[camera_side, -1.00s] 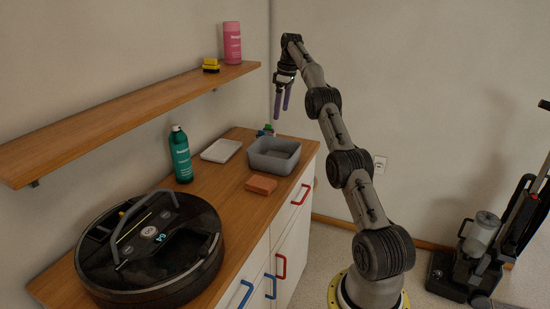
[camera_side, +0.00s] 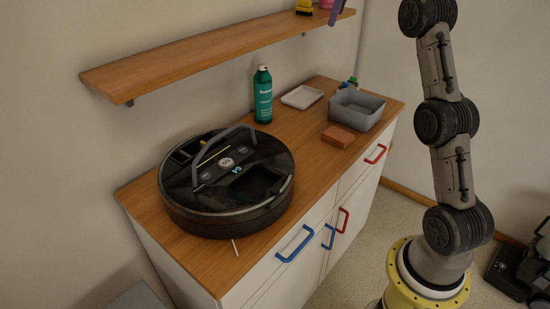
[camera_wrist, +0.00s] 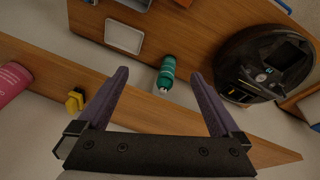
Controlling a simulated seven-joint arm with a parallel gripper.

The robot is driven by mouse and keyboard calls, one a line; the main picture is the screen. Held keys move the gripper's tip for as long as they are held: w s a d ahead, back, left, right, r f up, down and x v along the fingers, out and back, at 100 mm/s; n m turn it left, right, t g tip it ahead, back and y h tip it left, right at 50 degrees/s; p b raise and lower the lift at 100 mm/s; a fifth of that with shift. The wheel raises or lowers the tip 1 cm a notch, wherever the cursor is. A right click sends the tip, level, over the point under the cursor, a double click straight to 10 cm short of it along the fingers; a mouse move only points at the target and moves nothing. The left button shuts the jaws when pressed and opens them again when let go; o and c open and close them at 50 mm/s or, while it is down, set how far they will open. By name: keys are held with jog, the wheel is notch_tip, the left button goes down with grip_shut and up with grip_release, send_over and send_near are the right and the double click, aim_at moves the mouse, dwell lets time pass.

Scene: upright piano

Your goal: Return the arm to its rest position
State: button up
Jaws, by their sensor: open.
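My gripper (camera_wrist: 158,76) is open and empty in the wrist view, with its two purple-grey fingers spread apart. In the side view only a finger (camera_side: 337,12) shows at the top edge, in front of the shelf's right end. The rest of the gripper and my upper arm are out of that frame. My arm rises from a yellow-ringed base to the right of the counter. Nothing is between the fingers; the teal bottle (camera_wrist: 167,74) appears beyond them in the wrist view.
A wooden shelf (camera_side: 200,62) carries a yellow-and-black item (camera_wrist: 75,99) and a pink container (camera_wrist: 12,82). The counter (camera_side: 285,148) holds a robot vacuum (camera_side: 226,182), the teal bottle (camera_side: 263,94), a white tray (camera_side: 302,97), a grey bin (camera_side: 357,109) and an orange-brown block (camera_side: 338,136).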

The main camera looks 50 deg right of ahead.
jog(key=s+a+r+n, duration=0.1)
jog(key=s+a+r, duration=0.15)
jog(key=a, duration=0.35)
jog(key=s+a+r, duration=0.1)
jog(key=a+r, duration=0.2)
jog(key=a, duration=0.3)
jog(key=s+a+t, duration=0.2)
jog(key=s+a, duration=0.8)
jog(key=a, duration=0.1)
jog(key=s+a+f+m, duration=0.2)
jog(key=s+f, duration=0.5)
jog(key=f, duration=0.4)
jog(key=s+a+f+m, duration=0.2)
jog(key=s+a+f, duration=0.2)
jog(key=s+f, duration=0.3)
jog(key=shift+s+f+m+y, duration=0.3)
jog(key=shift+f+y, duration=0.1)
jog(key=shift+f, duration=1.8)
